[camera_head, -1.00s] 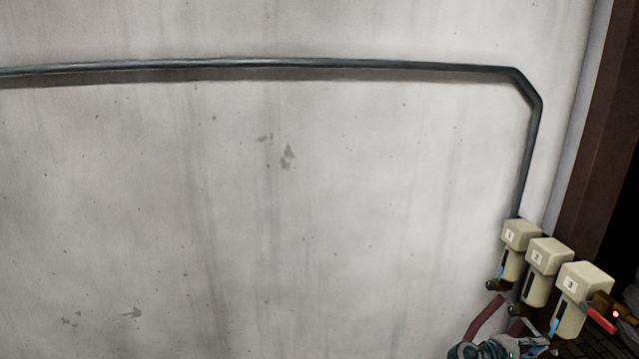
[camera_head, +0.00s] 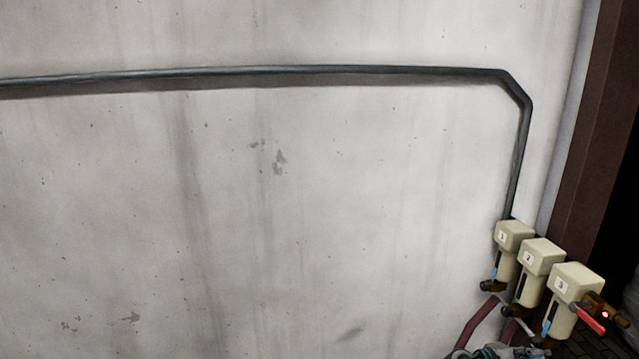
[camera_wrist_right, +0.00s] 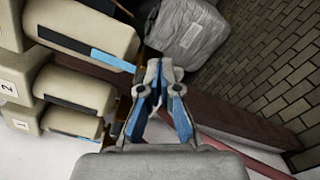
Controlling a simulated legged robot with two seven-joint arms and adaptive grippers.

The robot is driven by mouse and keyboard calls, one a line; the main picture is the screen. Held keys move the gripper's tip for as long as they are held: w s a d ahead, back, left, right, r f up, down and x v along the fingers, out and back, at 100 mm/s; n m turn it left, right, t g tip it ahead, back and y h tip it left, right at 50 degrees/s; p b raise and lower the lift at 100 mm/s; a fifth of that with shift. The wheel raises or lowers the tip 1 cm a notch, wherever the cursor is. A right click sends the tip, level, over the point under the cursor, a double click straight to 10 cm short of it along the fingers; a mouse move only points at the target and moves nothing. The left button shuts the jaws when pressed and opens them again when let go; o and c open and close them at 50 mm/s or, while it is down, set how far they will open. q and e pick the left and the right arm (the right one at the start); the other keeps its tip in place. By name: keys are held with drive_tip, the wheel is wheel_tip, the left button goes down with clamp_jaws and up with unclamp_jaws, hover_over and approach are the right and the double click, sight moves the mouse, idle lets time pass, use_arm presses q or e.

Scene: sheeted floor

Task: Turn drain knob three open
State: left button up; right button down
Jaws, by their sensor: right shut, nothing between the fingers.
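Three beige filter units numbered 1 to 3 hang in a row at the lower right of the head view. Unit three (camera_head: 577,279) is nearest; in the right wrist view it is the top one (camera_wrist_right: 85,28), with a blue strip. Its drain knob (camera_head: 547,343) is a dark brass piece at its lower end, near the bottom edge of the head view. In the wrist view the knob is largely hidden behind my fingers. My right gripper (camera_wrist_right: 160,72) is shut and empty, close beside unit three's lower end. In the head view only its top shows at the bottom edge. My left gripper is out of view.
Unit one (camera_head: 515,236) and unit two (camera_head: 541,257) stand beside unit three. A red-handled valve (camera_head: 590,319) sticks out at unit three's right. A dark pipe (camera_head: 300,70) runs along the pale wall. A wrapped grey block (camera_wrist_right: 187,32) lies beyond my fingers.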

drive_tip(key=a+p, duration=0.1)
drive_tip(key=a, duration=0.5)
drive_tip(key=shift+s+a+p, duration=0.15)
drive_tip(key=shift+s+p, duration=0.15)
drive_tip(key=shift+p, duration=0.1)
